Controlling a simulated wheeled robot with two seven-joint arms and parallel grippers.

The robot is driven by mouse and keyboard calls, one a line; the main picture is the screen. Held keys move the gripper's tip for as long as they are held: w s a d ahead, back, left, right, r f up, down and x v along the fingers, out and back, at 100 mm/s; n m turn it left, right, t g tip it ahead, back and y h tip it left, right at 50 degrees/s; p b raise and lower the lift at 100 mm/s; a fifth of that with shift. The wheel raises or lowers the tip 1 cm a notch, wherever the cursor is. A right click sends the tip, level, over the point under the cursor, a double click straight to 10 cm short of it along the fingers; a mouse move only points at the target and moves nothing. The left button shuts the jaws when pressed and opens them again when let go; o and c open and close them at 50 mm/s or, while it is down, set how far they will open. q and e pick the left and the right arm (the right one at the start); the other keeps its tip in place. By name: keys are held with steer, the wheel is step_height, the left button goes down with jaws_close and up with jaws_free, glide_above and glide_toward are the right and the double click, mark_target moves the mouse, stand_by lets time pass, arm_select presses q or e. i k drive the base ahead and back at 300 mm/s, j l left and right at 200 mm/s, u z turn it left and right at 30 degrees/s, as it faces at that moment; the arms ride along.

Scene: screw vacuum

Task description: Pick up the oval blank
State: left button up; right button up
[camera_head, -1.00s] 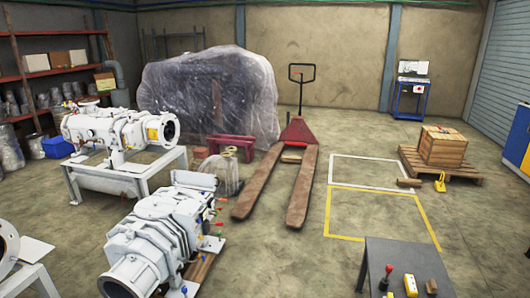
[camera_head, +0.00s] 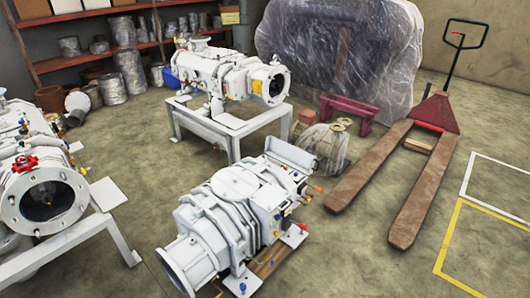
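I cannot clearly make out an oval blank in the head view. A white screw vacuum pump (camera_head: 240,215) sits low on a wooden base in the middle foreground. A second white pump (camera_head: 228,78) rests on a white steel frame behind it. A third white pump (camera_head: 42,185) with a round open flange and a red valve handle stands at the left edge, partly cut off. Neither of my grippers is in view.
A red pallet jack (camera_head: 435,110) with long brown forks stands at the right. A plastic-wrapped bulk (camera_head: 345,50) and a red stand (camera_head: 348,112) are at the back. Shelves (camera_head: 100,57) line the back left. Floor with yellow and white lines (camera_head: 450,235) is clear at right.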

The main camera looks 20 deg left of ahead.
mark_target(237, 184)
steer(key=i+l, duration=0.15)
steer(key=i, duration=0.4)
steer(key=i+l, duration=0.15)
steer(key=i, duration=0.4)
steer(key=i+l, duration=0.2)
steer(key=i, duration=0.4)
